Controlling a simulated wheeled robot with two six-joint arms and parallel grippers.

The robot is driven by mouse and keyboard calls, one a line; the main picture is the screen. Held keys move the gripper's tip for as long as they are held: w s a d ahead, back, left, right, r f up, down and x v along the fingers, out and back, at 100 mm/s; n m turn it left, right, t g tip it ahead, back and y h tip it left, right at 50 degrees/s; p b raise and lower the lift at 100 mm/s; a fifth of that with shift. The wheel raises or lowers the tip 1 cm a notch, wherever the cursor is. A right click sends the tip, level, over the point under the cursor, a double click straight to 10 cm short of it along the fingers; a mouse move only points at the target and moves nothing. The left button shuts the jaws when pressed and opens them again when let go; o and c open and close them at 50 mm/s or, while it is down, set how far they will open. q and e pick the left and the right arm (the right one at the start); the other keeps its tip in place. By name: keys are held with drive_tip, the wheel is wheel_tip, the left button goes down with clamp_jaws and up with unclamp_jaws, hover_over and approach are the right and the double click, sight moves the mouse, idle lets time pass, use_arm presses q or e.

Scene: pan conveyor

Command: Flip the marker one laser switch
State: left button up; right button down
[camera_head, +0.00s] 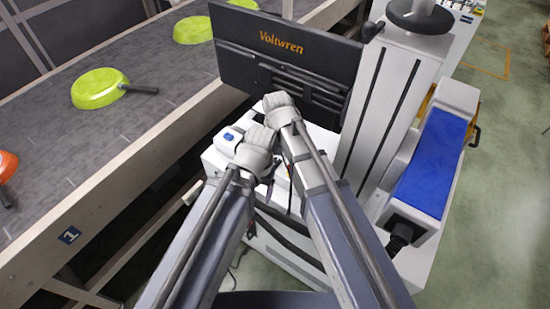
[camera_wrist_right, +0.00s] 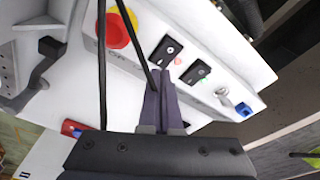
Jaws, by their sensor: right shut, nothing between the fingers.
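In the right wrist view my right gripper (camera_wrist_right: 161,75) is shut and empty. Its fingertips are close to two black rocker switches on a pale control panel (camera_wrist_right: 80,60). One rocker switch (camera_wrist_right: 165,51) has a reddish lamp (camera_wrist_right: 179,62) beside it. The other rocker switch (camera_wrist_right: 197,72) has a small green lamp (camera_wrist_right: 203,79) beside it. The labels are too small to read, so I cannot tell which is marker one, or whether the tips touch a switch.
A red stop button (camera_wrist_right: 118,28) on yellow, a key switch (camera_wrist_right: 222,91) and a blue button (camera_wrist_right: 243,109) share the panel. Black cables cross the wrist view. Green pans (camera_head: 97,88) lie on the conveyor (camera_head: 140,130) at left.

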sight(278, 162)
wheel_tip(278, 162, up, 5)
drive_tip(key=p, duration=0.4)
drive_tip(key=shift+f, duration=0.2)
drive_tip(key=s+d+n+g, duration=0.1)
drive_tip(key=s+d+n, duration=0.1)
drive_tip(key=s, duration=0.6)
drive_tip(key=s+d+n+g+h, duration=0.1)
drive_tip(key=s+d+n, duration=0.1)
drive_tip(key=s+d, duration=0.2)
drive_tip(key=s, duration=0.3)
drive_tip(key=shift+s+n, duration=0.3)
drive_tip(key=shift+s, duration=0.1)
drive_tip(key=shift+f, duration=0.1)
